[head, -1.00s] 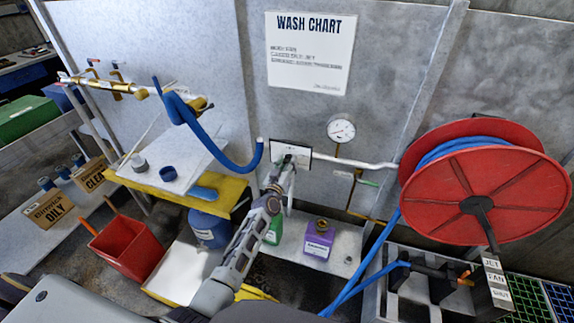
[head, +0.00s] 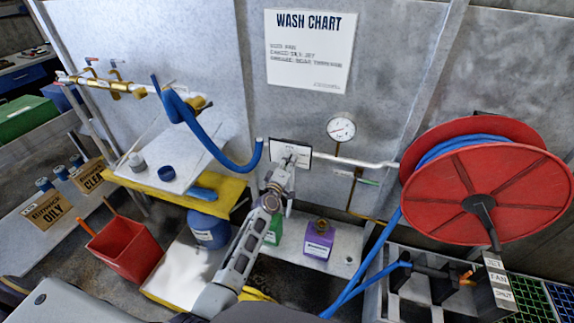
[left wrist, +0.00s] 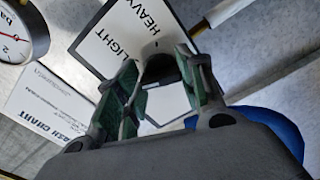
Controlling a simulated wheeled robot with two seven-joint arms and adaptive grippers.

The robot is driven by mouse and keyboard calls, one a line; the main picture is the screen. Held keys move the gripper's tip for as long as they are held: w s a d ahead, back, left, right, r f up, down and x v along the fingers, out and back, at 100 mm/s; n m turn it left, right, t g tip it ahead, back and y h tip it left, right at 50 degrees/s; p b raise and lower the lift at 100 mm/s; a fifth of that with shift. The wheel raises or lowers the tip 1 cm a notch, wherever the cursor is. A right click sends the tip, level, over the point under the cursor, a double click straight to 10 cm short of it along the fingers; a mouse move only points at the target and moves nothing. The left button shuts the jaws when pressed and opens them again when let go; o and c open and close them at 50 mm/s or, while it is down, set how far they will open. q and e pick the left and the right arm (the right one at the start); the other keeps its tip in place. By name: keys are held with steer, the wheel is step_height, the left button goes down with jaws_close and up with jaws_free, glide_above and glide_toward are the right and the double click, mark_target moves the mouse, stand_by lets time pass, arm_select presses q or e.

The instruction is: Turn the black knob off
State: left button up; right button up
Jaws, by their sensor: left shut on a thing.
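The black knob (left wrist: 158,68) sits on a white plate (left wrist: 118,36) marked HEAVY and LIGHT in the left wrist view. The plate also shows on the grey wall in the head view (head: 304,155), below the wash chart. My left gripper (head: 289,162) is at the plate and hides the knob in the head view. In the left wrist view my left gripper (left wrist: 160,72) has one finger on each side of the knob and is shut on it. The knob's pointer direction is mostly hidden. My right gripper is not in view.
A pressure gauge (head: 341,129) and white pipe (head: 355,162) are right of the plate. A blue hose (head: 225,158) curves close by on the left. A red hose reel (head: 520,190) stands at the right. Bottles stand on the shelf (head: 345,245) below.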

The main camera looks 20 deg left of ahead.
arm_select(q)
steer(key=n, duration=0.4)
steer(key=shift+b, duration=0.35)
steer(key=o, duration=1)
steer(key=shift+s+a, duration=0.15)
steer(key=shift+s, duration=2.85)
steer(key=shift+s+a, duration=0.1)
steer(key=shift+s, duration=2.9)
